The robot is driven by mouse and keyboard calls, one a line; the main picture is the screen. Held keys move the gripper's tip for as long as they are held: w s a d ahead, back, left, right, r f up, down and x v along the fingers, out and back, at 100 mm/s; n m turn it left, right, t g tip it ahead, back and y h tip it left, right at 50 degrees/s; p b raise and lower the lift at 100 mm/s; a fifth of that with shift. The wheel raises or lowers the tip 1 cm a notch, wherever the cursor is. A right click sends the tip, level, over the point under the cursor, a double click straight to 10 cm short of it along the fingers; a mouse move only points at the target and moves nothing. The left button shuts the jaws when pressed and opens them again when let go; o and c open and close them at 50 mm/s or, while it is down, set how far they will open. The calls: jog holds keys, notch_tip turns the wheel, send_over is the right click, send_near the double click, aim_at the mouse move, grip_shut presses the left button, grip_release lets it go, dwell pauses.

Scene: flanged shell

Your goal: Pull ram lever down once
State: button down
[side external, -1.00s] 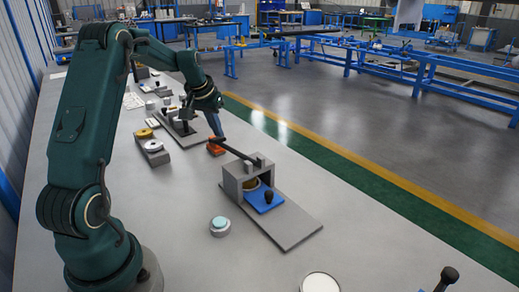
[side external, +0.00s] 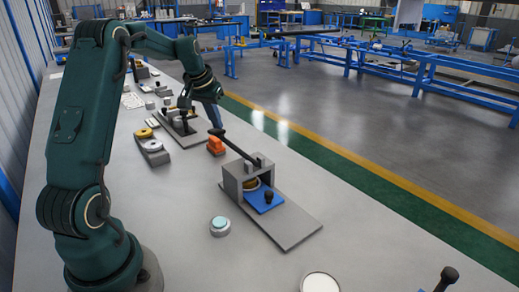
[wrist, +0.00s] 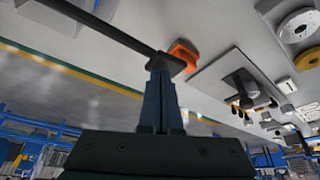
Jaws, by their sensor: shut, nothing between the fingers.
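The ram lever (side external: 236,148) is a dark bar. It rises to the left from the grey press frame (side external: 231,184) and ends in a flat pad, seen in the wrist view (wrist: 166,62). My gripper (side external: 217,124) is at the lever's free end with its fingers together and nothing between them. In the wrist view the fingertips (wrist: 160,76) meet or overlap the pad; I cannot tell if they press on it. The press stands on a grey base plate (side external: 288,232) with a blue slide (side external: 265,201) with a black knob in front.
An orange block (side external: 216,146) sits on the bench below the lever's end. A grey holder with yellow and white rings (side external: 153,147) and another fixture (side external: 178,127) stand behind. A round pot with a light blue top (side external: 219,225) is left of the press.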

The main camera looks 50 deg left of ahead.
aim_at(218, 131)
notch_tip(218, 131, up, 10)
jog(key=shift+r, duration=0.25)
dwell(0.8)
jog(key=s+d+r+m+t+h, duration=0.1)
jog(key=s+d+r+m, duration=0.15)
jog(key=d, duration=0.75)
jog(key=s+d+r+m+t, duration=0.1)
jog(key=s+d+r+m, duration=0.2)
jog(key=d, duration=0.8)
jog(key=s+d+f+h, duration=0.1)
jog(key=s+d+f, duration=0.5)
jog(key=s+f, duration=0.6)
jog(key=shift+s+d, duration=0.15)
jog(key=shift+d, duration=0.25)
